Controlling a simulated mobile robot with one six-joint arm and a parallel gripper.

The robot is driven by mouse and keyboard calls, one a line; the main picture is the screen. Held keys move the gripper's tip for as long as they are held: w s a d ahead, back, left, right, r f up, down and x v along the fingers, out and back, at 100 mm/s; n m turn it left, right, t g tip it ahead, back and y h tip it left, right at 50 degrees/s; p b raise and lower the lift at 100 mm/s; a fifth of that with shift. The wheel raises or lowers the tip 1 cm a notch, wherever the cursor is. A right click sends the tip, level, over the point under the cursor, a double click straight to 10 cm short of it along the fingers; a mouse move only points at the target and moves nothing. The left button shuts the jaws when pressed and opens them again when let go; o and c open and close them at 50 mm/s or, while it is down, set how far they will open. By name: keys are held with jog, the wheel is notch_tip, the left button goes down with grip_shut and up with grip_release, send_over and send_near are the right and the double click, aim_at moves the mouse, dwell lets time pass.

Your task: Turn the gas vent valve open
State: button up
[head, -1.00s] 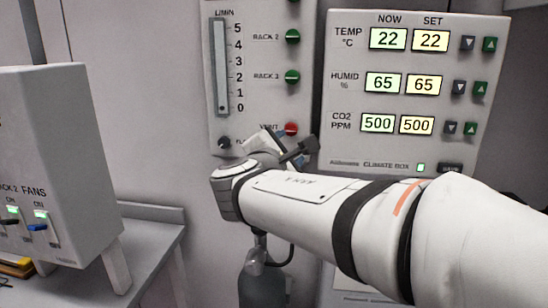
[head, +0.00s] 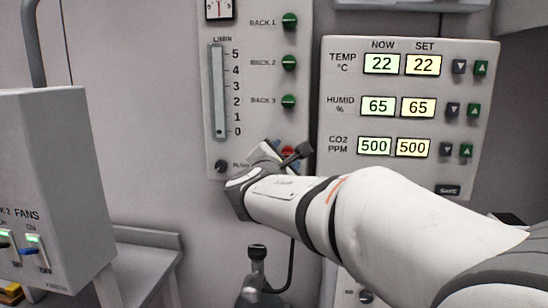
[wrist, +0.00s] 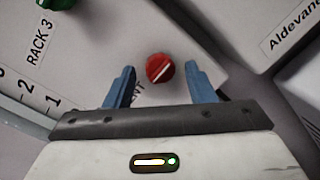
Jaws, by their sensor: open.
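The gas vent valve is a red round knob (wrist: 160,68) with a white line across its face, set on the pale gas panel (head: 262,120). In the wrist view the line slants up to the right. My gripper (wrist: 160,74) is open, with one blue finger on each side of the knob in the picture. Clear gaps show between knob and fingers, and I cannot tell how far the fingertips are from the panel. In the head view the red knob (head: 287,151) is partly hidden behind my gripper.
Green rack knobs (head: 288,62) line the panel above the vent knob, beside a flow scale (head: 218,92). A black flow knob (head: 221,166) sits at lower left. The climate box (head: 485,75) stands close on the right. A fan switch box (head: 50,160) is at left.

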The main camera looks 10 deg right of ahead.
jog(key=c, duration=1)
jog(key=shift+o, duration=0.2)
jog(key=shift+f+b, duration=0.1)
jog(key=shift+b, duration=0.35)
jog(key=m+b, duration=0.4)
jog(key=m+y+b, duration=0.1)
jog(key=m+b, duration=0.3)
jog(key=b, duration=0.1)
jog(key=shift+g, duration=0.3)
jog(key=m+y+b, duration=0.1)
jog(key=m+b, duration=0.3)
jog(key=b, duration=0.1)
jog(key=shift+d+m, duration=0.15)
jog(key=shift+m, duration=0.25)
jog(key=shift+r+m+y+b, duration=0.15)
jog(key=shift+m+y+b, duration=0.15)
jog(key=shift+m+b, duration=0.5)
jog(key=shift+r+m+y+b, duration=0.15)
jog(key=shift+m+y+b, duration=0.15)
jog(key=shift+m+b, duration=0.5)
jog(key=shift+m, duration=0.3)
